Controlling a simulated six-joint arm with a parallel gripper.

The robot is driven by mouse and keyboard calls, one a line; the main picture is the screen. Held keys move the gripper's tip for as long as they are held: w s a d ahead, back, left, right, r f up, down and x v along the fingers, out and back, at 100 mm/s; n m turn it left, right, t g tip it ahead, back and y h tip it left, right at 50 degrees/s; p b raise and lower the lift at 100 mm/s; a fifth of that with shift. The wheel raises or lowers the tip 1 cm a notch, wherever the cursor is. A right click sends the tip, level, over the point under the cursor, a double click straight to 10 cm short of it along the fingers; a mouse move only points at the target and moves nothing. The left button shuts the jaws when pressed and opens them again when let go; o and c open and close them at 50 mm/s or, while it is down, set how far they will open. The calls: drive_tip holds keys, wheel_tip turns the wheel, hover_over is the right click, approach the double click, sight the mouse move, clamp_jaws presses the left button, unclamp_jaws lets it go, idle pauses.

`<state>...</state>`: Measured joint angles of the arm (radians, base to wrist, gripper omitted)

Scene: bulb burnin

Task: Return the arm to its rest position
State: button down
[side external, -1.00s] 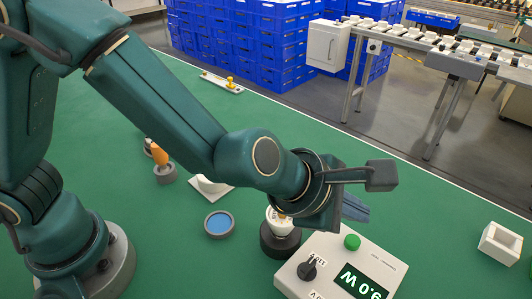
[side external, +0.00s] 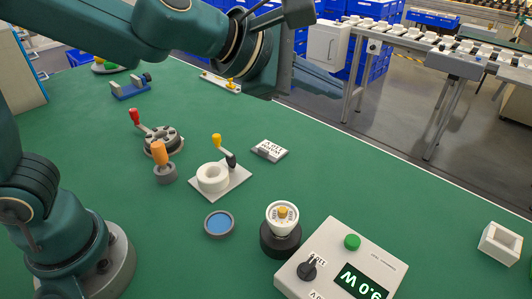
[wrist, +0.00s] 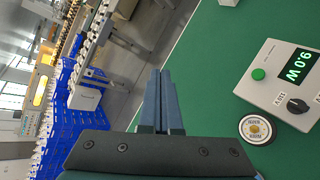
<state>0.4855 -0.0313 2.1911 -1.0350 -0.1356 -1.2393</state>
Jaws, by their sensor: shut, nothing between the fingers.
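My gripper (wrist: 159,102) is shut and empty, its two blue-grey fingers pressed together in the wrist view. In the side view my arm is raised, and the gripper is up near the top, above the far edge of the green table, well clear of it. A white bulb (side external: 282,215) with a yellow-orange centre sits upright in a black round socket (side external: 281,243). The bulb also shows in the wrist view (wrist: 257,129). Beside it, a white meter box (side external: 346,262) has a green button, a black knob and a lit display reading 9.0 W.
A white open box (side external: 500,243) is at right. A conveyor (side external: 440,45) stands beyond the table.

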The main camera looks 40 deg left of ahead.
drive_tip(key=s+a+r+m, duration=0.1)
drive_tip(key=s+a+m, duration=0.75)
drive_tip(key=m, duration=0.25)
drive_tip(key=s+a+f+m+g+y, duration=0.4)
drive_tip(key=s+a+f+m+g, duration=0.1)
drive_tip(key=s+f+m, duration=0.4)
drive_tip(key=shift+s+a+m+g, duration=0.3)
drive_tip(key=shift+s+m, duration=0.3)
drive_tip(key=shift+s, duration=0.3)
